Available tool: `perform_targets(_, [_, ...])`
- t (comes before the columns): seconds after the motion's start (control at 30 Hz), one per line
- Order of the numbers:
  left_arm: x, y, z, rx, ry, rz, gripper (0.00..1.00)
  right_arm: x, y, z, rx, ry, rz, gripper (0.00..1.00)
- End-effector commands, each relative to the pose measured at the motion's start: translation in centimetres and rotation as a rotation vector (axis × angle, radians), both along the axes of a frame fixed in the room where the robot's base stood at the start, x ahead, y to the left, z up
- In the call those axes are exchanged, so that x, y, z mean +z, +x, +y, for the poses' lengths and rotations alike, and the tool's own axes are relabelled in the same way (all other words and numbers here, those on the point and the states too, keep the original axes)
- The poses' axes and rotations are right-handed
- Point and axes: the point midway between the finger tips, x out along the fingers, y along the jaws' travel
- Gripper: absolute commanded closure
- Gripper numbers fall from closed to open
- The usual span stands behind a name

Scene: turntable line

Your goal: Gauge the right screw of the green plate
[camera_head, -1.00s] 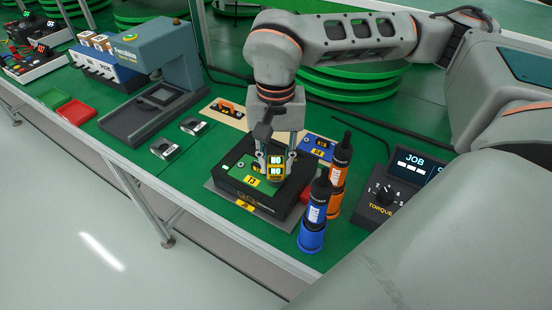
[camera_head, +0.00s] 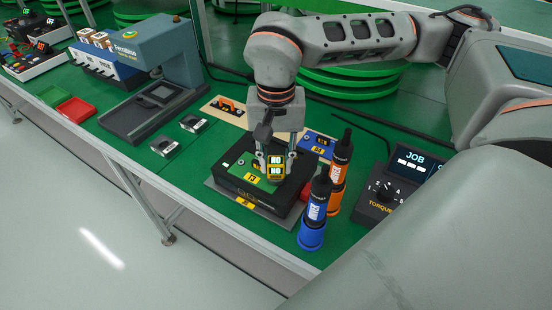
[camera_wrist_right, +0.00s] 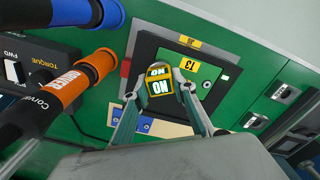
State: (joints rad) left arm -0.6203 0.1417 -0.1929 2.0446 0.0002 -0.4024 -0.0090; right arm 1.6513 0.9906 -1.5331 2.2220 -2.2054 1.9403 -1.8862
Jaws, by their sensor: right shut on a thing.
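The green plate (camera_head: 238,177), marked T3, lies in a black fixture (camera_head: 262,203) on the bench; it also shows in the right wrist view (camera_wrist_right: 213,75). My right gripper (camera_head: 276,161) is shut on a small block-shaped gauge (camera_head: 276,170) with yellow-edged faces reading NO. The gripper holds the gauge over the right part of the plate. In the right wrist view the gauge (camera_wrist_right: 159,83) sits between the two fingertips. A screw (camera_wrist_right: 206,84) shows on the uncovered side of the plate. The right screw is hidden behind the gauge and fingers, and I cannot tell whether the gauge touches it. My left gripper is out of view.
Blue (camera_head: 313,218) and orange (camera_head: 338,178) screwdrivers stand just right of the fixture. A torque controller (camera_head: 390,190) is farther right. A blue plate (camera_head: 318,144) lies behind. Two small dark boxes (camera_head: 192,124) and a press (camera_head: 160,75) are to the left.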

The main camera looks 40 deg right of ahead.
Motion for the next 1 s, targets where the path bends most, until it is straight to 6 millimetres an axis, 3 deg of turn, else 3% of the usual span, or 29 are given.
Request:
perform_targets(0.87, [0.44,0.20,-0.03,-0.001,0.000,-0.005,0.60,-0.25,0.02,0.01,0.000,0.000,-0.001,1.00])
perform_targets(0.9, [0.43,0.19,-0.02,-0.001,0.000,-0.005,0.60,-0.25,0.02,0.01,0.000,0.000,-0.001,0.66])
perform_targets(0.97, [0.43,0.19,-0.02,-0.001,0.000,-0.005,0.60,-0.25,0.02,0.01,0.000,0.000,-0.001,0.55])
perform_targets(1.0, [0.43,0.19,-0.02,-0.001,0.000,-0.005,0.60,-0.26,0.02,0.01,0.000,0.000,-0.001,0.55])
